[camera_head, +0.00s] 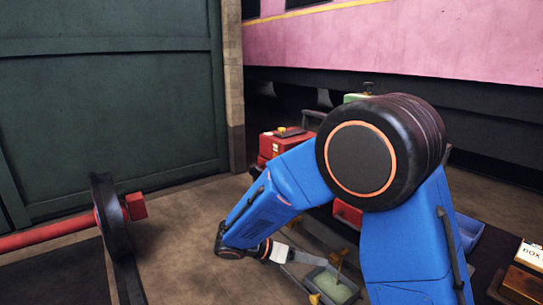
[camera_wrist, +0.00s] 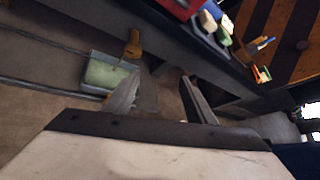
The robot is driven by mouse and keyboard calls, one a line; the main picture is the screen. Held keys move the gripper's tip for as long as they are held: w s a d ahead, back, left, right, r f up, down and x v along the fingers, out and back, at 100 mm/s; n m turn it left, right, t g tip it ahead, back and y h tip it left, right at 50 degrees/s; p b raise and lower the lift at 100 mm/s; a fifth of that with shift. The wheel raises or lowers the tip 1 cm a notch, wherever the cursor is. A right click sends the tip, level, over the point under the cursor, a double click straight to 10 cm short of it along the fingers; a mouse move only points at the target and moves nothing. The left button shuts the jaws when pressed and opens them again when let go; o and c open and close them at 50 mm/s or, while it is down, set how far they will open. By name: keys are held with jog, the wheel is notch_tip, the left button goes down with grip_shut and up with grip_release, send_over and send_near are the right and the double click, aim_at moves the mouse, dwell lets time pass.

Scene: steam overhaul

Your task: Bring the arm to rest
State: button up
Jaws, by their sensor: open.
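My blue arm stands bent in the middle of the head view, with its big black joint with an orange ring at the top. The forearm slopes down and left to the wrist near the floor. My gripper (camera_wrist: 155,92) shows in the wrist view with its two fingers apart and nothing between them. In the head view the gripper's end is small and partly hidden near the green-lined tray (camera_head: 332,284). That tray also shows in the wrist view (camera_wrist: 104,72), just beyond the left finger, with a brass-coloured piece (camera_wrist: 132,46) at its edge.
A red toolbox (camera_head: 270,146) stands behind the arm. A red axle with a dark wheel (camera_head: 112,222) lies at the left. A dark green door (camera_head: 100,95) and a pink carriage (camera_head: 430,38) close off the back. Boxes (camera_head: 524,280) sit at lower right.

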jog(key=s+d+r+m+g+y, duration=0.1)
jog(key=s+d+r+m+y, duration=0.2)
jog(key=s+d+m, duration=0.35)
jog(key=s+d+r+m+g+y, duration=0.2)
jog(key=s+d+r+m+y, duration=0.1)
jog(key=s+d+m, duration=0.3)
jog(key=s+d+r+m+t+y, duration=0.2)
jog(key=s+m+y, duration=0.1)
jog(key=s+m, duration=0.3)
jog(key=s+d+r+m+t+y, duration=0.2)
jog(key=s+m+t+y, duration=0.1)
jog(key=s+m, duration=0.3)
jog(key=shift+s+d+m+y, duration=0.15)
jog(key=shift+d+m+y, duration=0.2)
jog(key=shift+m, duration=0.9)
